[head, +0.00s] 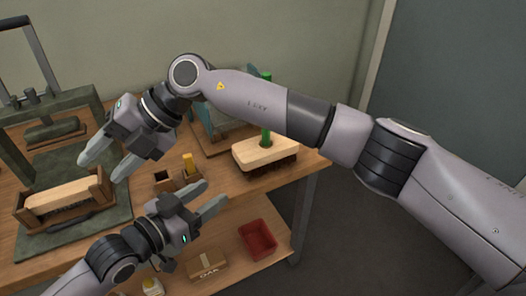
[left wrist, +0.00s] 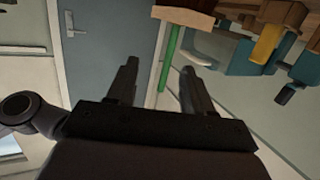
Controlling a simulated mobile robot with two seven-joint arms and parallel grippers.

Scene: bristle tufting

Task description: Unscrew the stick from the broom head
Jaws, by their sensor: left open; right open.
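The broom head (head: 262,151), a pale wooden block with dark bristles below, sits near the table's right front edge. The green stick (head: 266,137) stands upright in it; my right arm hides its middle. In the left wrist view, the picture is inverted: the broom head (left wrist: 178,13) is at the top and the stick (left wrist: 171,55) hangs between the finger lines, beyond them. My left gripper (head: 215,194) is open and empty, left of and below the broom head in the picture. My right gripper (head: 100,170) is open and empty over the left side of the table.
A second brush block (head: 62,196) lies in a wooden holder on a green mat (head: 112,217) beside a press frame (head: 8,150). Small wooden boxes (head: 164,181), one with a yellow piece (head: 188,162), stand mid-table. A red bin (head: 258,239) and carton (head: 208,266) are on the lower shelf.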

